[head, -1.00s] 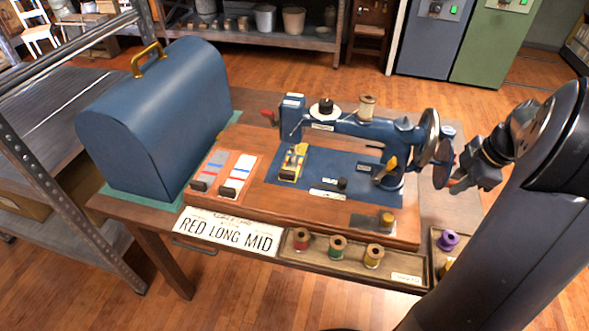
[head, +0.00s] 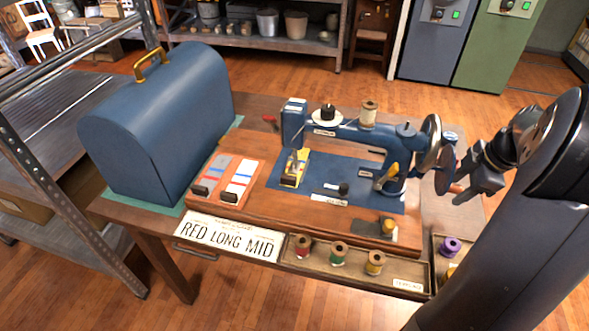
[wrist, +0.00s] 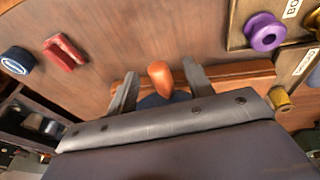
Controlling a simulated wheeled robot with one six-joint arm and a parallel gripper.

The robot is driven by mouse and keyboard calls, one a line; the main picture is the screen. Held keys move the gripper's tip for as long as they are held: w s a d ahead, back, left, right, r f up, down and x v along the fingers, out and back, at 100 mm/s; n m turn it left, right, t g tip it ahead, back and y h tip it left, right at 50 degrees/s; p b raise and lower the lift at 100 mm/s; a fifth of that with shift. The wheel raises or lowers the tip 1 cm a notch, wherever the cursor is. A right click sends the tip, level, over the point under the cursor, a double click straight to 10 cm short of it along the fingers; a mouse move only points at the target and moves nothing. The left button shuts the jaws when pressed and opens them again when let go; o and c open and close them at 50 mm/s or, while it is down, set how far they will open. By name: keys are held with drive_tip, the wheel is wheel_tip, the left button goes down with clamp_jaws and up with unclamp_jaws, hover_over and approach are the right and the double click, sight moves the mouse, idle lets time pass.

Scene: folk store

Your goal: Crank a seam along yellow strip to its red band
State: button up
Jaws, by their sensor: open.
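The blue sewing machine (head: 350,138) stands on a wooden base board (head: 330,225). The yellow strip (head: 299,160) lies under its needle end, with a dark block at its near end; I cannot make out its red band. The handwheel (head: 430,140) is at the machine's right end. My gripper (head: 458,194) is beside the wheel, at its right. In the wrist view, the orange-brown crank knob (wrist: 160,76) shows between the two spread fingers of my gripper (wrist: 160,84). I cannot tell whether they touch it.
A blue domed case (head: 160,120) stands left. Grey (head: 216,178) and white (head: 240,178) strips lie beside the machine. A plate (head: 228,238) reads "RED LONG MID". Spools stand in a front tray (head: 320,268); a purple spool (head: 450,247) is right of it.

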drive_tip(key=p+v, duration=0.6)
drive_tip(key=v, duration=0.3)
idle(0.5)
drive_tip(key=b+x, duration=0.6)
drive_tip(key=x, duration=0.3)
idle(0.4)
drive_tip(key=shift+s+r, duration=0.1)
